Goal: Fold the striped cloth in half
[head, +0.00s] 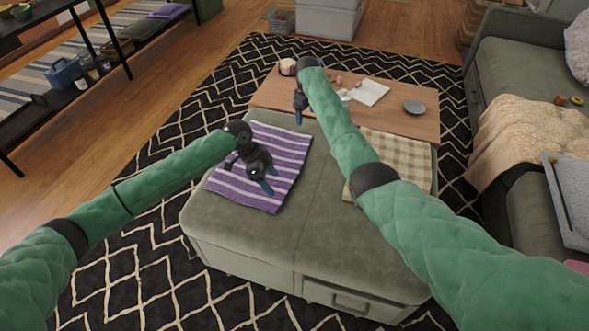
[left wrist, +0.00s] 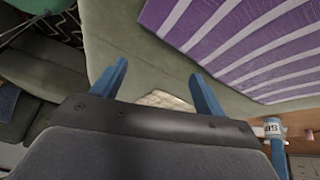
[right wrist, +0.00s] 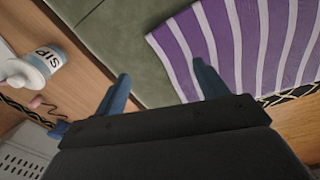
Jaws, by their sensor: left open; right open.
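The striped cloth (head: 285,143), purple with white stripes, lies flat and spread out on the left part of the green ottoman (head: 230,228). My left gripper (head: 270,180) is open and empty, and in the head view it covers part of the cloth. In the left wrist view the cloth (left wrist: 250,40) is at the upper right, outside the open fingers (left wrist: 158,85). My right gripper (head: 299,117) is open and empty near the ottoman's far edge, beyond the cloth's far right corner. In the right wrist view the cloth (right wrist: 240,50) lies at the upper right, beside one finger.
A beige checked cloth (head: 400,158) lies on the ottoman's right side, partly behind my right arm. The wooden table (head: 390,118) beyond holds a grey dish (head: 414,107), a white paper (head: 370,92) and a cup (right wrist: 42,62). A sofa (head: 515,80) stands at the right.

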